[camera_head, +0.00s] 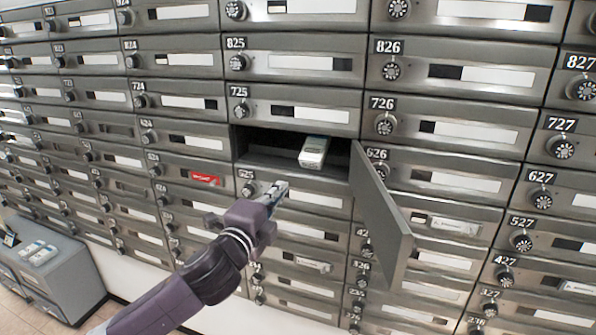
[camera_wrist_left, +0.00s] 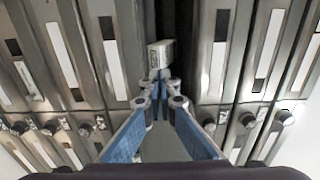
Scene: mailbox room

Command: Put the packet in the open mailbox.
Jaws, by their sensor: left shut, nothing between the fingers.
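The packet (camera_head: 314,152) is a small white and pale green box. It lies inside the open mailbox (camera_head: 262,155), at the right part of the opening and close to its front edge. The mailbox door (camera_head: 382,217) hangs open on the right side. My left gripper (camera_head: 281,188) is below and left of the packet, in front of the row under the open box. It is shut and empty. In the left wrist view the packet (camera_wrist_left: 161,54) shows just beyond the closed fingertips (camera_wrist_left: 160,82), apart from them as far as I can tell. My right gripper is not in view.
Closed grey mailboxes with number plates and round dials fill the wall around the opening. The open door sticks out to the right of my left gripper. A grey cabinet (camera_head: 52,262) with small white items on top stands at the lower left.

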